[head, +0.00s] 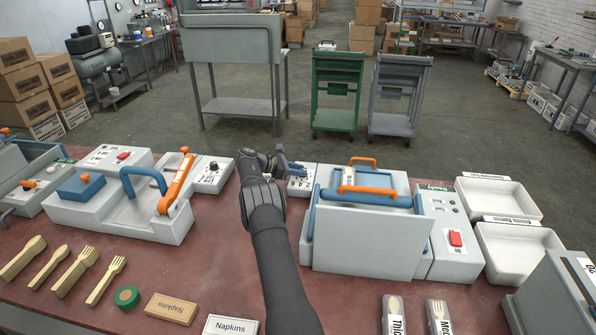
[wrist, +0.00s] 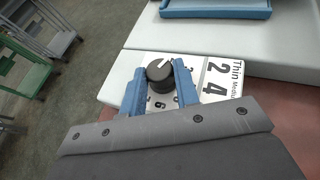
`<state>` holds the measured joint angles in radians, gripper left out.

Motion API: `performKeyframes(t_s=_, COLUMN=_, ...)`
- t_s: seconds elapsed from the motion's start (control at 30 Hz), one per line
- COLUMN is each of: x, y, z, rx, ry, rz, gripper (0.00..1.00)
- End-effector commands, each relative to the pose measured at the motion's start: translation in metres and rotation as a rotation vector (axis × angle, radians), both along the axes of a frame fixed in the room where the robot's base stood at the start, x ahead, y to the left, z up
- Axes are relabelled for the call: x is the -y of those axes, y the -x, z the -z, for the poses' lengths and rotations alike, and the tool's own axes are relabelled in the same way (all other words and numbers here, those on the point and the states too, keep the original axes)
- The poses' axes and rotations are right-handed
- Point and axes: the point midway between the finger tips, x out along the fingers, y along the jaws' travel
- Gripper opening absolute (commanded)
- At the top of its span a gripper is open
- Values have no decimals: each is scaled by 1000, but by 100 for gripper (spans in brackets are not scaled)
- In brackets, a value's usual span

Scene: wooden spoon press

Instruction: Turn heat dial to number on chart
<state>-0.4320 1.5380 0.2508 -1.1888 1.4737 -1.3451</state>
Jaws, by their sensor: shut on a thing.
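The dark heat dial (wrist: 160,74) with a white pointer mark sits on a white panel in the wrist view. My gripper (wrist: 160,84) has its blue fingers on both sides of the dial and is shut on it. Small printed numbers show around the dial, partly covered by the fingers. The chart (wrist: 218,82) is beside the dial, with "Thin", "Medium", 2 and 4 readable; its lower part is hidden by my gripper. In the head view my gripper (head: 284,166) is at the small panel left of the press (head: 360,240), where the chart (head: 297,183) partly shows.
The press with its orange handle (head: 360,190) stands just right of my gripper. Another machine with a dial (head: 213,167) stands to the left. White trays (head: 518,252) stand at the right.

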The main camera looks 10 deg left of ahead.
Motion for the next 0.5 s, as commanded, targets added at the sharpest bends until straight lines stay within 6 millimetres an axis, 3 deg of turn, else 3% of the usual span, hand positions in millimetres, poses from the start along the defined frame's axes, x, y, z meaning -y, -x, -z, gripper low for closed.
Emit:
performKeyframes(t_s=0.3, x=2, y=0, z=-1, rx=1, ry=1, rz=4, gripper=6)
performKeyframes(t_s=0.33, x=2, y=0, z=-1, rx=2, ry=2, rz=4, gripper=32)
performKeyframes(t_s=0.43, x=1, y=0, z=-1, rx=2, ry=1, rz=3, gripper=50)
performKeyframes(t_s=0.5, x=1, y=0, z=-1, rx=2, ry=1, rz=3, gripper=50)
